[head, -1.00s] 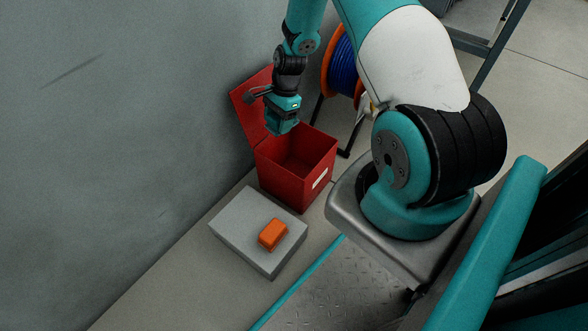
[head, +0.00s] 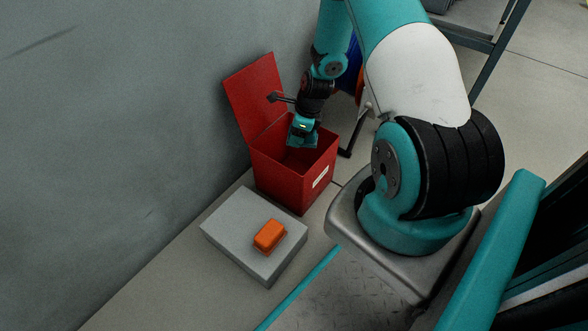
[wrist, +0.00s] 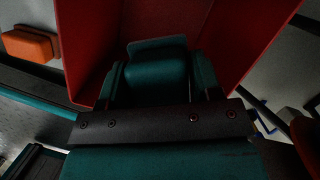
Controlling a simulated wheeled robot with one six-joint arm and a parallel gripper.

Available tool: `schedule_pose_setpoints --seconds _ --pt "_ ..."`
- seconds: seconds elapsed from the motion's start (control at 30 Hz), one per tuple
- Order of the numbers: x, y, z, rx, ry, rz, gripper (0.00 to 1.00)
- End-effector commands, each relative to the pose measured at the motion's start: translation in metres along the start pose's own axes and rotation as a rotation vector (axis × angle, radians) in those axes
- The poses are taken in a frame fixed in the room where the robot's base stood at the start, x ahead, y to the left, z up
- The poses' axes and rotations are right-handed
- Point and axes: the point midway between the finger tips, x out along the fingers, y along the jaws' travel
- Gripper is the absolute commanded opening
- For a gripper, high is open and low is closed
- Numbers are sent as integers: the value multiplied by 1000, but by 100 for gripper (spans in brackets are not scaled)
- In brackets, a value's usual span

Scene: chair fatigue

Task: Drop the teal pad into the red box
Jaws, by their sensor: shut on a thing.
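The red box (head: 277,176) stands by the wall with its lid (head: 252,95) swung up and its top open. My gripper (head: 301,141) points down at the box opening, over the box's far part. In the wrist view the teal pad (wrist: 158,68) sits between the two fingers of my gripper (wrist: 160,80), which is shut on it. The red walls of the box (wrist: 240,35) surround the pad there. The pad's lower end and the box floor are dark and hard to make out.
An orange block (head: 269,234) lies on a low grey slab (head: 228,219) in front of the box; the block also shows in the wrist view (wrist: 28,45). A grey wall (head: 120,130) runs along the left. A blue cable reel (head: 350,62) stands behind my arm.

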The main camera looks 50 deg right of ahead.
Motion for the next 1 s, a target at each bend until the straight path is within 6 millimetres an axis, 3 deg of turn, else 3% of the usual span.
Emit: schedule_pose_setpoints --seconds 0.07,0.37,0.4,0.5,0.53,0.83,1.0 --pt "10 0 -3 0 0 0 35" --pt "9 0 -2 -1 0 0 35" --pt "9 0 -2 -1 0 0 63" --pt "9 0 -2 -1 0 0 86" --pt "9 0 -2 -1 0 0 88" --pt "6 0 -2 -1 0 0 88" --pt "-19 0 -1 0 0 0 88"
